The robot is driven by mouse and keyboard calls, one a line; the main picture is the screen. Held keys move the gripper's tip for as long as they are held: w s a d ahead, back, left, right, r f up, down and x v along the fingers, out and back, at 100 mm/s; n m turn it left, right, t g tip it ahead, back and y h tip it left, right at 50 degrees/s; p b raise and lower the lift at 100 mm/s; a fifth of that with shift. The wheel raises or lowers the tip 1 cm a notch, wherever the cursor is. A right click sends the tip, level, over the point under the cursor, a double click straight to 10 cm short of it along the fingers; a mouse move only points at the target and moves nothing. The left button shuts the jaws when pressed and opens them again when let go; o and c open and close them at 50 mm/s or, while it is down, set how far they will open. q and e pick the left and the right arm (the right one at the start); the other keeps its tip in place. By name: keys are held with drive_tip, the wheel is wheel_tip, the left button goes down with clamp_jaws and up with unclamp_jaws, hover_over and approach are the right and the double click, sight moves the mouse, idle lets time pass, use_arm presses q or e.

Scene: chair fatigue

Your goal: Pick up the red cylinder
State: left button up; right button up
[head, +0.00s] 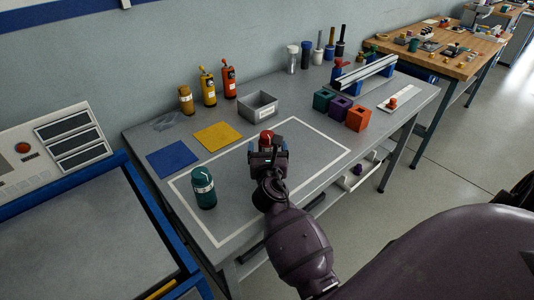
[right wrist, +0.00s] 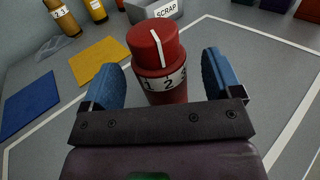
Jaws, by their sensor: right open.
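The red cylinder (right wrist: 158,62) stands upright on the grey table, inside the white outlined area. It has a white numbered band and a white line on its top. In the head view the red cylinder (head: 266,137) is partly hidden by my right gripper (head: 268,156). In the right wrist view my right gripper (right wrist: 162,85) is open, with one blue finger pad on each side of the cylinder. A gap shows between each pad and the cylinder, though I cannot tell exactly how deep it sits between them. My left gripper is not in view.
A teal cylinder (head: 203,188) stands left of my right gripper. Blue (head: 172,159) and yellow (head: 218,135) mats and a grey scrap bin (head: 259,107) lie behind. Teal, purple and orange blocks (head: 358,117) sit to the right. The outlined area's right part is clear.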

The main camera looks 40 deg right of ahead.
drive_tip(key=shift+x, duration=1)
drive_tip(key=shift+c, duration=1)
drive_tip(key=c, duration=1)
